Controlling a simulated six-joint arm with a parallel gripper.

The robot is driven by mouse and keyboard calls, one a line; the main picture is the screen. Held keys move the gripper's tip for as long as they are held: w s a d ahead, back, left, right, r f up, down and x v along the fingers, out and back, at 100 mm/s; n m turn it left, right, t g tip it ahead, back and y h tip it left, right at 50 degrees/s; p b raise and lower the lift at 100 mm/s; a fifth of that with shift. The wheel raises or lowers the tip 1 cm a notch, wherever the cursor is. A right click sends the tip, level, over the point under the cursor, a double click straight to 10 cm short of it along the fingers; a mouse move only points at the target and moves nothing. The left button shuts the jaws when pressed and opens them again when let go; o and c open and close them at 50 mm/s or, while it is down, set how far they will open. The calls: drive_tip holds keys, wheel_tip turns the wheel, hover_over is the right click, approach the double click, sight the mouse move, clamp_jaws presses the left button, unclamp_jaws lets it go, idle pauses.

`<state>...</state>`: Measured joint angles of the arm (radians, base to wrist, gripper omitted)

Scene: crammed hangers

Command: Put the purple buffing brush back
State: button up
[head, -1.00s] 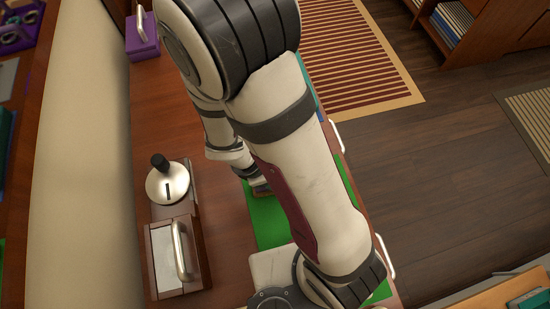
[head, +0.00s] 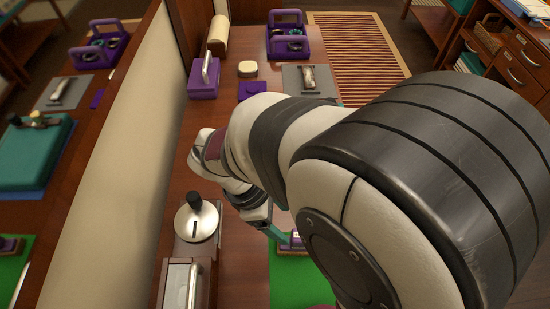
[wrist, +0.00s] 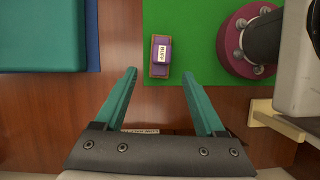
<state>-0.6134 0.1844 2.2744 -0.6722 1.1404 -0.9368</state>
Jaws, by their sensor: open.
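The purple buffing brush (wrist: 161,57) lies on the green mat (wrist: 190,30) near its edge in the wrist view. It has a brown base and a white label reading BUFF. In the head view the brush (head: 292,245) is partly hidden beside my arm, on the green mat (head: 290,285). My gripper (wrist: 159,78) is open and empty. Its two teal fingers point towards the brush, one tip to each side of its near end in the picture. In the head view my gripper (head: 270,230) shows small beside the brush. Whether it touches the brush I cannot tell.
A purple caddy (head: 288,42) and a purple handled box (head: 204,80) stand at the back. A grey mat (head: 292,79) lies there too. A silver knobbed tin (head: 188,225) stands left. A teal block (wrist: 40,35) is left of the brush. A mirror runs along the left.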

drive_tip(key=s+d+r+m+y, duration=0.2)
drive_tip(key=s+m, duration=0.3)
drive_tip(key=m, duration=0.6)
drive_tip(key=s+d+r+m+y, duration=0.2)
drive_tip(key=s+r+m+y, duration=0.2)
drive_tip(key=m, duration=0.7)
drive_tip(key=shift+s+d+r+m, duration=0.15)
drive_tip(key=shift+s+r+m, duration=0.2)
drive_tip(key=shift+r, duration=0.4)
